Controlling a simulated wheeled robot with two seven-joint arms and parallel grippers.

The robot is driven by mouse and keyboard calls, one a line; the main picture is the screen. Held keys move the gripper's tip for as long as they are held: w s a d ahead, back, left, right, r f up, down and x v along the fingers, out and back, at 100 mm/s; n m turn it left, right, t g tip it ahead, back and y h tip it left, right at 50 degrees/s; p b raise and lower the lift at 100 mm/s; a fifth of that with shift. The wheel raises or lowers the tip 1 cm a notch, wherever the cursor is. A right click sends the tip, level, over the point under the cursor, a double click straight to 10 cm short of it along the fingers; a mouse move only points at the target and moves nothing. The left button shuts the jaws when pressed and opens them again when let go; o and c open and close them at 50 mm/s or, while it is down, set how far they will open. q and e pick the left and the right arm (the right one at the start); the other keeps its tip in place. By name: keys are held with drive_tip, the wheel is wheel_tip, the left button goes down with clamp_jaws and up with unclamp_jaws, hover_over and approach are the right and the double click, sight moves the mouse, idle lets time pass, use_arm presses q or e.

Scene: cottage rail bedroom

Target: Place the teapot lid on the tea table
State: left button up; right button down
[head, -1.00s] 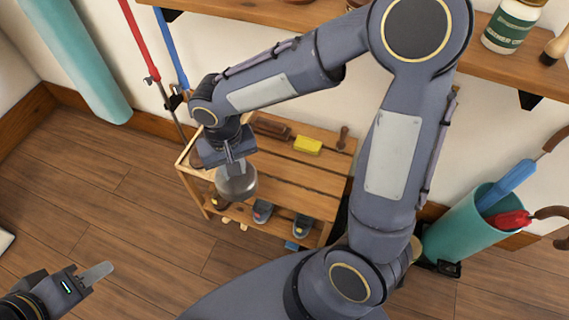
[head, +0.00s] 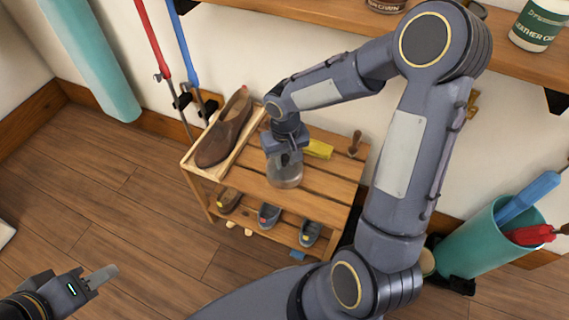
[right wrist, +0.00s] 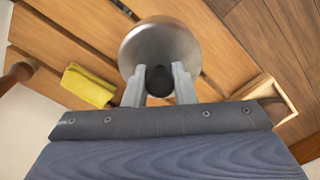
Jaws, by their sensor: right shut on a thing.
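The teapot lid is a round grey metal dome (head: 285,174) with a dark knob, over the slatted top of a low wooden table (head: 335,187). My right gripper (head: 290,157) is shut on its knob. In the right wrist view, the lid (right wrist: 160,45) shows between and beyond the fingers (right wrist: 159,82), with wooden slats behind it. I cannot tell whether the lid touches the slats. My left gripper (head: 104,274) is empty at the lower left, over the floor; its fingers overlap, so their opening is unclear.
A brown shoe (head: 224,132) lies in a tray at the table's left end. A yellow block (head: 318,149) and a wooden-handled tool (head: 355,143) lie at the back. Small shoes (head: 269,215) stand on the lower shelf. The front right slats are clear.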

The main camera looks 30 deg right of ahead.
drive_tip(key=shift+f, duration=0.9)
drive_tip(key=shift+f, duration=0.1)
drive_tip(key=c, duration=1.2)
unclamp_jaws()
